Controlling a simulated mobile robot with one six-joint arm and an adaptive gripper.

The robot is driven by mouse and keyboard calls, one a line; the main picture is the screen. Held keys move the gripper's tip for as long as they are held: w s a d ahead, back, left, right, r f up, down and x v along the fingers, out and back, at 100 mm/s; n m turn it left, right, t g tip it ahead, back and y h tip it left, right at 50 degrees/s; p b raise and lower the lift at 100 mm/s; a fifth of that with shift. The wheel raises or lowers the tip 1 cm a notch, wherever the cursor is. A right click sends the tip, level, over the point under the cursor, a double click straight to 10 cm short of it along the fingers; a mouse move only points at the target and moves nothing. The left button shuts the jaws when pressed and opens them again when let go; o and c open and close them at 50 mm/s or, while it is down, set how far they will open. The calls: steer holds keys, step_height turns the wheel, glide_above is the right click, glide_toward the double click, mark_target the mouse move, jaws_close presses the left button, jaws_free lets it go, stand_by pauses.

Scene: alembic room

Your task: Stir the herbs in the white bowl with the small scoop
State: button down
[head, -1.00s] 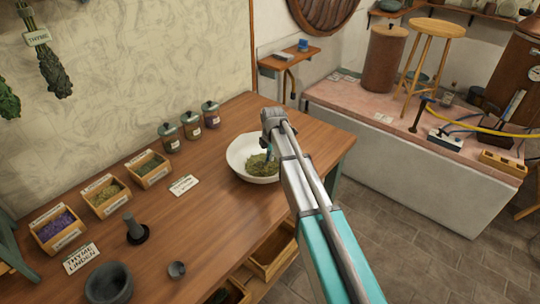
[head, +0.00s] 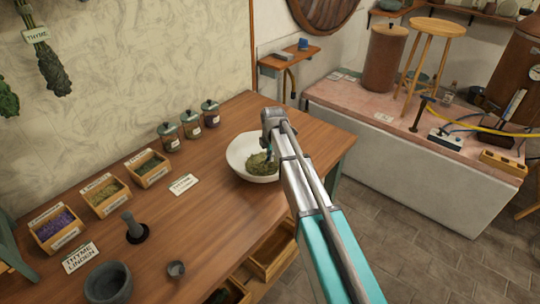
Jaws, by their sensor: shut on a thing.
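The white bowl (head: 236,157) stands on the wooden table, with a heap of green herbs (head: 262,165) in it. My gripper (head: 268,150) is over the right side of the bowl, pointing down at the herbs. My arm covers the bowl's right rim. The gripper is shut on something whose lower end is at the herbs. The small scoop cannot be made out clearly there, as the gripper and herbs hide it.
Three lidded jars (head: 191,124) stand behind the bowl. Herb boxes (head: 105,195), a dark pestle (head: 133,228), a grey mortar (head: 108,284) and a small cup (head: 176,269) are at the left. Bare table (head: 215,220) lies in front of the bowl.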

steer(key=c, duration=0.5)
jaws_free()
steer(key=o, duration=0.4)
steer(key=shift+r, duration=0.1)
stand_by(0.3)
steer(key=shift+w+d+r+p, duration=0.1)
steer(key=shift+d+r+p, duration=0.3)
steer(key=shift+r+p, duration=0.5)
steer(key=shift+w+d+r+p, duration=0.1)
steer(key=shift+d+r+p, duration=0.3)
steer(key=shift+r+p, duration=0.5)
steer(key=shift+w+d+r+p, duration=0.1)
steer(key=shift+d+r+p, duration=0.15)
steer(key=shift+r+p, duration=0.4)
steer(key=shift+d+r+p, duration=0.3)
steer(key=shift+r+p, duration=0.2)
steer(key=shift+p, duration=0.1)
steer(key=shift+w+d+r+p, duration=0.1)
steer(key=shift+d+r+p, duration=0.15)
steer(key=shift+r+p, duration=0.4)
